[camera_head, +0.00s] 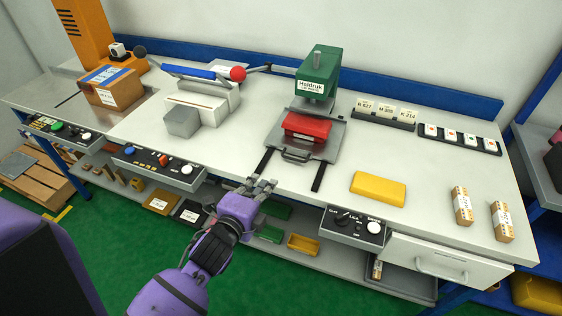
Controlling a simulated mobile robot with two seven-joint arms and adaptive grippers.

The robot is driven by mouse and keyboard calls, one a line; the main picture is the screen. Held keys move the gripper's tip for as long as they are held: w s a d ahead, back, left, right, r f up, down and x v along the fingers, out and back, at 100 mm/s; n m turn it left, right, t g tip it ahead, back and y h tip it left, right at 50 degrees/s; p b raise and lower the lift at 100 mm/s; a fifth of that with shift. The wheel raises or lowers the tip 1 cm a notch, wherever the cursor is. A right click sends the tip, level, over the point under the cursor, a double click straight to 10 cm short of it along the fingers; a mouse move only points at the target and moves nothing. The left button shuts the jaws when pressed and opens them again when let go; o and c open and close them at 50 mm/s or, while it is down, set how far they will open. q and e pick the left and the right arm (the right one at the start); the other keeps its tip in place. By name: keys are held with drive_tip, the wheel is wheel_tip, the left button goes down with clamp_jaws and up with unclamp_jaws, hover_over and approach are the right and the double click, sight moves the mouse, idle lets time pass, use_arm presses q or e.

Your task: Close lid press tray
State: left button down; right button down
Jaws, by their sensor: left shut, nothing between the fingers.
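The green press (317,73), labelled "Haldruk", stands at the back of the white bench. Its grey tray (331,146) is slid out in front on two dark rails, with a handle (296,156) on its front edge. My right gripper is not in view.
A yellow block (378,187) lies right of the tray. A control box (352,228) hangs on the front edge.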

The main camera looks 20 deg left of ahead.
use_arm(q)
drive_tip(key=x, duration=1.1)
drive_tip(key=shift+w+d+r+p, duration=0.15)
drive_tip(key=shift+w+p, duration=0.1)
drive_tip(key=shift+p, duration=0.15)
drive_tip(key=shift+w+f, duration=0.25)
drive_tip(key=shift+w, duration=0.3)
